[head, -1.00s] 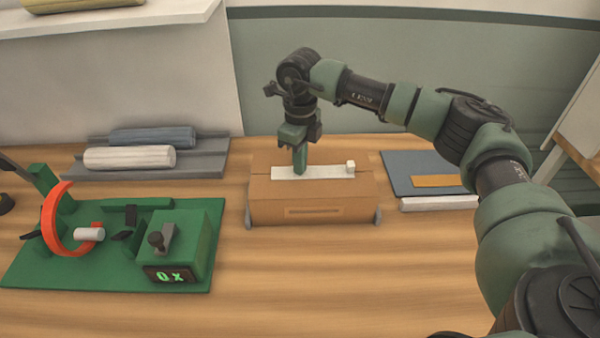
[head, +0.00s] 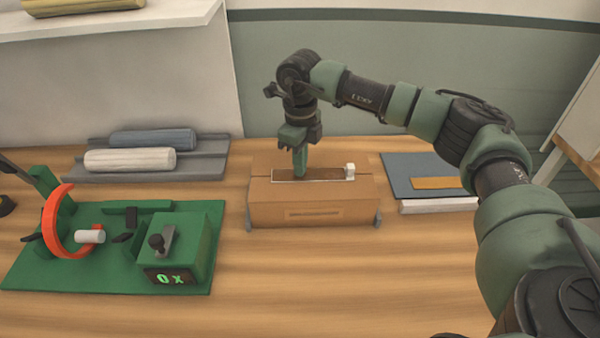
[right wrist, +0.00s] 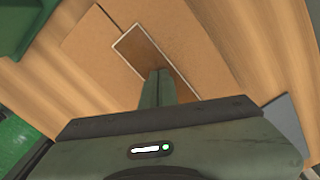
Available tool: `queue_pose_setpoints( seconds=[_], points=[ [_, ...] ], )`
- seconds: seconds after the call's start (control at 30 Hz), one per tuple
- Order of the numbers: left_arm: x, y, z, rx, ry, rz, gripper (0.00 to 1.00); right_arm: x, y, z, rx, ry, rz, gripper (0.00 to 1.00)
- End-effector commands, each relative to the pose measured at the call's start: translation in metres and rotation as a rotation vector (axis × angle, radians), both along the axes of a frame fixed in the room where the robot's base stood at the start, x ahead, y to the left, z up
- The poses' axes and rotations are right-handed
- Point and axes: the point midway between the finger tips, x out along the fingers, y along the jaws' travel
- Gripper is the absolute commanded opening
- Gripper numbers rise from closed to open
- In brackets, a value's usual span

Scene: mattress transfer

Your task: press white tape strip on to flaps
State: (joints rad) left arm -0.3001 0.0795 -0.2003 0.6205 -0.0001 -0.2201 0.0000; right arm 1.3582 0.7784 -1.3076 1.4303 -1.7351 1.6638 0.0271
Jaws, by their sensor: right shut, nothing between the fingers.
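The cardboard box (head: 310,212) stands on the table with its top flaps closed. The tape strip (head: 325,174) lies along the top seam, now dark brown with a thin white outline. A small white block (head: 350,171) sits at its right end. My right gripper (head: 299,174) is shut and empty, pointing down with its tips at the strip's left part. In the right wrist view the fingertips (right wrist: 158,74) are together over the outlined brown strip (right wrist: 140,47); whether they touch it I cannot tell.
A green device with an orange ring (head: 55,222) and a lit display (head: 170,277) stands left. Two rolls (head: 130,160) lie on a grey tray behind it. A blue-grey mat (head: 405,170) with an orange piece (head: 437,182) is right. The front table is clear.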

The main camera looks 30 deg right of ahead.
Motion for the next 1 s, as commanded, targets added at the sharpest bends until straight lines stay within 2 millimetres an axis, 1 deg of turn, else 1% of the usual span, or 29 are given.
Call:
queue_pose_setpoints(
  seconds=[0.03, 0.1, 0.7, 1.0],
  points=[
    [0.000, 0.000, 0.006, 0.000, 0.000, 0.000, 0.00, 0.000, 0.000, 0.008, 0.000, -0.002, 0.000, 0.00],
    [0.000, 0.000, 0.010, 0.000, 0.000, 0.000, 0.00, 0.000, 0.000, 0.014, 0.000, -0.002, 0.000, 0.00],
    [0.000, 0.000, 0.040, 0.000, 0.000, 0.000, 0.00, 0.001, 0.000, 0.062, 0.001, -0.004, 0.000, 0.00],
    [0.000, 0.000, 0.040, 0.001, 0.000, 0.000, 0.00, 0.001, 0.000, 0.064, 0.001, -0.004, 0.000, 0.00]
  ],
)
